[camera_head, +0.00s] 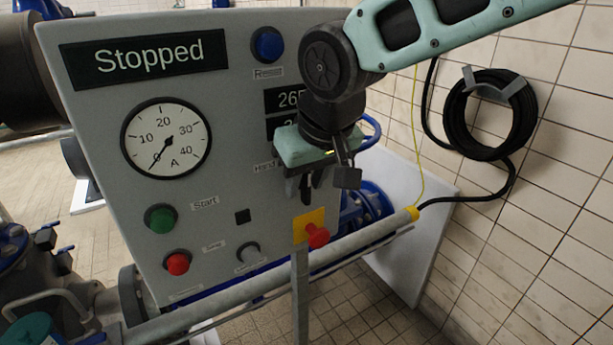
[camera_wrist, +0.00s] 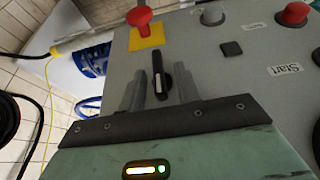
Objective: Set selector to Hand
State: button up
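The selector (camera_wrist: 158,74) is a black knob with a white marker line on the grey control panel (camera_head: 235,120). In the wrist view its handle lies nearly along the picture's vertical, between my two finger tips. In the head view my gripper (camera_head: 308,188) hides it. The "Hand" label (camera_head: 264,168) shows just left of my gripper; the other position labels are hidden. My gripper is also in the wrist view (camera_wrist: 159,92), with its fingers apart and a gap on each side of the handle. I cannot tell how deep the fingers reach around it.
Below my gripper is a red emergency stop (camera_head: 317,236) on a yellow plate. Start (camera_head: 161,219) and red (camera_head: 177,262) buttons, a small knob (camera_head: 248,252) and a gauge (camera_head: 166,139) share the panel. The display (camera_head: 146,57) reads Stopped. A tiled wall (camera_head: 560,200) is at right.

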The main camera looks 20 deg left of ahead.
grip_shut()
jog(key=shift+s+a+f+b, duration=0.1)
jog(key=shift+b, duration=0.3)
jog(key=shift+t+h, duration=0.3)
jog(key=shift+h, duration=0.1)
jog(key=b, duration=0.1)
jog(key=t+h+b, duration=0.1)
jog(key=t+b, duration=0.1)
jog(key=b, duration=0.1)
jog(key=shift+s+a+f+n+h, duration=0.2)
jog(key=shift+s+f+n+h, duration=0.1)
jog(key=shift+n, duration=0.1)
jog(key=t+h+b, duration=0.1)
jog(key=b, duration=0.1)
jog(key=t+h+b, duration=0.1)
jog(key=t+b, duration=0.1)
jog(key=shift+a+r+n+t, duration=0.1)
jog(key=shift+r+n+t, duration=0.05)
jog(key=shift+n+t, duration=0.2)
jog(key=shift+h, duration=0.4)
jog(key=shift+r, duration=0.1)
